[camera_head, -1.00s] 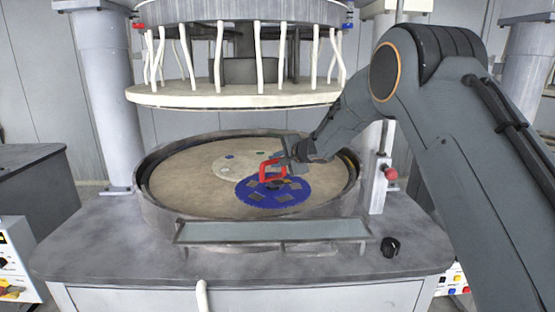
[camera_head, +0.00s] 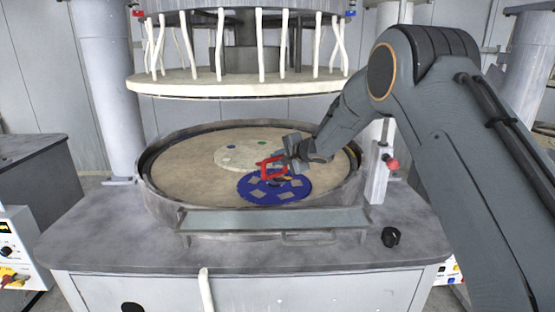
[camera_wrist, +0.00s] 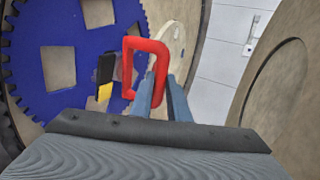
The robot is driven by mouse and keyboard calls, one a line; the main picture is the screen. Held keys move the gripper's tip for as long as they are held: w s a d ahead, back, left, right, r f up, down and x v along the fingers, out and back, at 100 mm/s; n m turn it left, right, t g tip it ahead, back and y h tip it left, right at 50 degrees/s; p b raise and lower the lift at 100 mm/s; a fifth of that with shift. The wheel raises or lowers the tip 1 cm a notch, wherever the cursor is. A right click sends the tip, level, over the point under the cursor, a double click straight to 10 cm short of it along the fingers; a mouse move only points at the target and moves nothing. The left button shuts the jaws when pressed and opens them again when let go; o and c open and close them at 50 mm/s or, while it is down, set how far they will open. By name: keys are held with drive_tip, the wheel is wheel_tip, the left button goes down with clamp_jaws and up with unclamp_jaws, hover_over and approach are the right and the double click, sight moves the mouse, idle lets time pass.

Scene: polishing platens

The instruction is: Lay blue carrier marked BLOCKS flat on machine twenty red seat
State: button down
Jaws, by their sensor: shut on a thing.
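The blue carrier (camera_head: 270,197) is a thin toothed disc with square windows, over the front right of the tan lower platen (camera_head: 185,180). Whether it touches the platen or hovers slightly is unclear. It also shows in the wrist view (camera_wrist: 84,42). My gripper (camera_head: 287,164) is shut on a red loop handle (camera_wrist: 127,66) above the carrier; my fingers (camera_wrist: 160,80) show there. A black and yellow piece (camera_wrist: 105,75) is beside the handle. A pale central disc (camera_head: 240,158) bears small blue and green marks. No BLOCKS lettering, machine number or red seat mark is readable.
The raised upper platen (camera_head: 235,86) with white hoses hangs above. A raised rim (camera_head: 160,195) surrounds the lower platen. A grey trough (camera_head: 270,221) and a black knob (camera_head: 390,237) are in front. A post with a red knob (camera_head: 392,164) stands right.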

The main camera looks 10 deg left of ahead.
idle(0.6)
drive_tip(key=c, duration=1.6)
unclamp_jaws()
drive_tip(key=shift+f, duration=0.1)
drive_tip(key=shift+s+f, duration=0.1)
drive_tip(key=shift+f, duration=0.2)
drive_tip(key=s+d+r+n+t+h+b, duration=0.15)
drive_tip(key=s+d, duration=0.25)
drive_tip(key=d, duration=0.6)
drive_tip(key=s+d+r+h+b, duration=0.1)
drive_tip(key=s+d+r+h, duration=0.15)
drive_tip(key=d, duration=0.65)
drive_tip(key=s+d+f+n+g+h, duration=0.2)
drive_tip(key=s+d+f+h, duration=0.2)
drive_tip(key=s+d, duration=0.9)
drive_tip(key=s+d+f+n+g, duration=0.2)
drive_tip(key=s+d, duration=0.1)
drive_tip(key=s, duration=0.5)
drive_tip(key=s+d+f+n+g+h, duration=0.1)
drive_tip(key=s+d+f, duration=0.15)
drive_tip(key=s, duration=0.45)
drive_tip(key=s+d+f+n+g, duration=0.2)
drive_tip(key=s+d, duration=0.2)
drive_tip(key=s, duration=0.4)
drive_tip(key=shift+g, duration=0.75)
wheel_tip(320, 180, down, 10)
drive_tip(key=b, duration=0.9)
drive_tip(key=shift+s+f, duration=0.15)
drive_tip(key=shift+f, duration=0.1)
